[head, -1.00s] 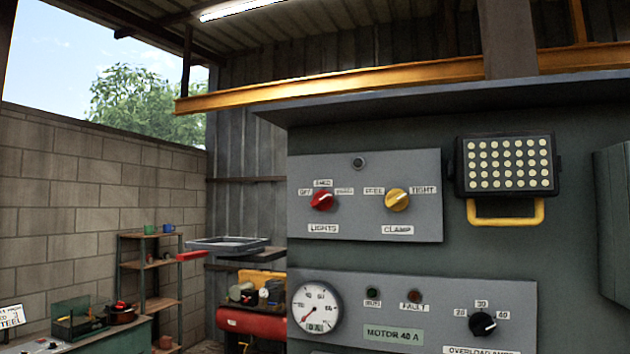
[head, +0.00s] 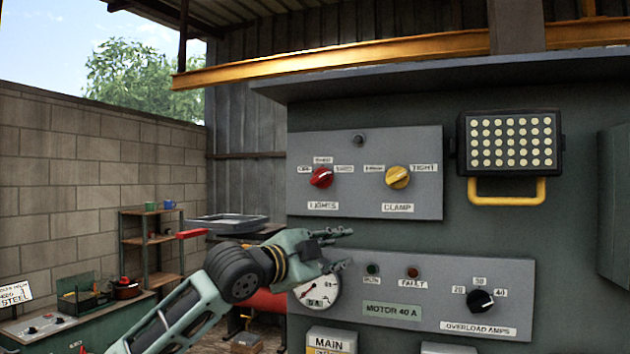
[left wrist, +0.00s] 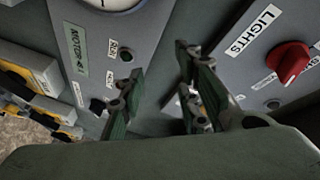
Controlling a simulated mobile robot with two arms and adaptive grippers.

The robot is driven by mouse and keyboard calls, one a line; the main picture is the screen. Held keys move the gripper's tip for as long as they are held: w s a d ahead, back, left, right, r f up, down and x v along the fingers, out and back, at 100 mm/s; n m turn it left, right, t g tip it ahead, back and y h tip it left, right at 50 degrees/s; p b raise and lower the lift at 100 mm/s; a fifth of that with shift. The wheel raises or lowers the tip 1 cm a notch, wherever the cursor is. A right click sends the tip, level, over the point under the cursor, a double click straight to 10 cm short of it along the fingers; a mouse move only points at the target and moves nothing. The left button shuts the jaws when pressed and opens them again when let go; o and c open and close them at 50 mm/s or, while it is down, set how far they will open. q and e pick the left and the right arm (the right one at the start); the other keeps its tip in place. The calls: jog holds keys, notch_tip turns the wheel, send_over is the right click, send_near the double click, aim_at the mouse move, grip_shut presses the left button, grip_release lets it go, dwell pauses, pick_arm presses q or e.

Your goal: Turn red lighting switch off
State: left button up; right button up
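The red lights switch (head: 321,178) is a round knob on the upper grey panel (head: 425,200), above a LIGHTS label. Its white mark points to the upper right, away from the OFF label on its left. It also shows at the upper right of the left wrist view (left wrist: 288,62). My left gripper (head: 342,250) is open and empty, below the switch and in front of the gauge, apart from the knob. Its fingers (left wrist: 160,85) stand apart in the left wrist view, left of and below the knob. My right gripper is not in view.
A yellow clamp knob (head: 398,177) sits right of the red one. The lower panel (head: 440,270) holds a gauge (head: 318,292), indicator lights and a black overload knob (head: 481,301). A lamp with a yellow handle (head: 507,190) projects at right. The space before the upper panel is clear.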

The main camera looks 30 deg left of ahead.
aim_at(318, 179)
pick_arm(q)
jog(key=s+a+r+t, duration=0.1)
jog(key=s+a+r, duration=0.25)
jog(key=r, duration=0.35)
jog(key=s+a+r+t, duration=0.2)
jog(key=a+r, duration=0.2)
jog(key=r, duration=0.2)
jog(key=shift+n+y, duration=0.3)
jog(key=shift+y, duration=0.1)
jog(key=p+x, duration=0.4)
jog(key=x, duration=0.4)
jog(key=shift+p, duration=0.3)
grip_shut()
